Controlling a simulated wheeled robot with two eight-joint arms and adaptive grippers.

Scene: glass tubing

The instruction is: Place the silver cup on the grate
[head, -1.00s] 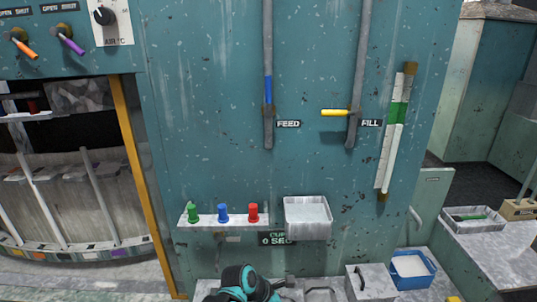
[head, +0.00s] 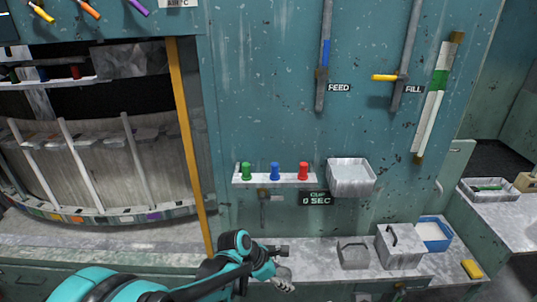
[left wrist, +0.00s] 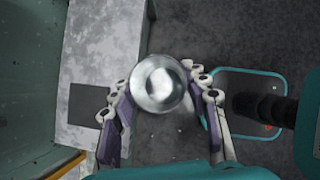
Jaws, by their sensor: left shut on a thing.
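The silver cup (left wrist: 158,84) is a round, shiny vessel seen from above in the left wrist view. My left gripper (left wrist: 160,92) is shut on it, with fingers on both sides. In the head view my left gripper (head: 283,279) is low in the middle, in front of the bench, and the cup there is too small to make out surely. A dark square (left wrist: 91,104) lies in the pale bench top in the left wrist view, left of the cup. It may be the grate, but I cannot tell. The cup appears beside the bench, over the floor. My right gripper is not in view.
On the bench (head: 320,255) stand a grey open box (head: 353,254), a pale block with a handle (head: 398,247) and a blue-rimmed tray (head: 434,232). A wall shelf (head: 258,180) holds green, blue and red pegs, beside a white bin (head: 351,177).

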